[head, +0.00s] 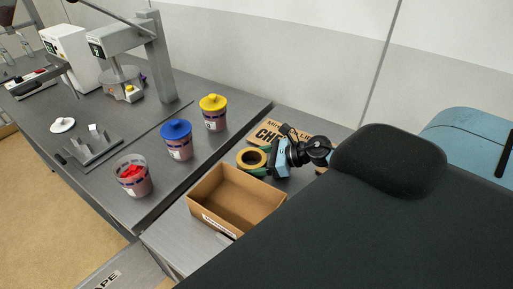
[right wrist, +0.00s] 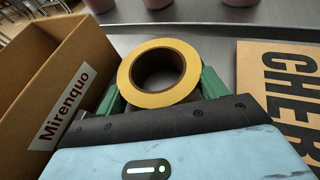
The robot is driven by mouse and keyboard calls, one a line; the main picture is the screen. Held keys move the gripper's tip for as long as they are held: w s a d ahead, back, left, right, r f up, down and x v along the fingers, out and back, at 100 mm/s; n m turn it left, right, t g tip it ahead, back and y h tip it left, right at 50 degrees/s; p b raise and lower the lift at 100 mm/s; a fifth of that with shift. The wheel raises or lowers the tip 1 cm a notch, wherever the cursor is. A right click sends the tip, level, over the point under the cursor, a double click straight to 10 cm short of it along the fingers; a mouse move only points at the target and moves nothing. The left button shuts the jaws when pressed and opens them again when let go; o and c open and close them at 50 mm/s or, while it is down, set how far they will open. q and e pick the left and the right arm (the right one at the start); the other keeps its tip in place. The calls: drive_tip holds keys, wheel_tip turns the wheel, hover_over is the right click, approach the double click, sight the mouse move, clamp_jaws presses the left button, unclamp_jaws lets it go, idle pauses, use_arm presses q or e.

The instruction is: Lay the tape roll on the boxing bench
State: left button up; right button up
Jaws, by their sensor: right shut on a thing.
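The yellow tape roll (head: 250,158) has a dark core and shows near the middle of the head view, left of my right wrist. My right gripper (head: 257,160) is shut on it. In the right wrist view the tape roll (right wrist: 142,97) sits between the green fingers of my right gripper (right wrist: 160,88). The roll is over the grey metal boxing bench (head: 172,241), between the open box and the flat printed carton. I cannot tell whether it touches the bench top. My left gripper is not in view.
The open cardboard box (head: 253,192) stands close by; its label reads Mirenquo in the wrist view (right wrist: 65,105). A flat printed carton (right wrist: 275,75) lies on the other side. Tubs with blue (head: 176,129) and yellow (head: 213,103) lids and an open tub (head: 133,185) stand on the adjoining bench.

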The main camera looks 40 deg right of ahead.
drive_tip(key=shift+f, duration=0.25)
drive_tip(key=o, duration=1)
drive_tip(key=shift+r, duration=0.1)
drive_tip(key=shift+r, duration=0.15)
drive_tip(key=shift+s+d+r, duration=0.1)
drive_tip(key=shift+s+d, duration=0.25)
drive_tip(key=shift+s, duration=0.1)
drive_tip(key=shift+v, duration=5.5)
drive_tip(key=shift+a+r, duration=0.1)
drive_tip(key=shift+r, duration=0.05)
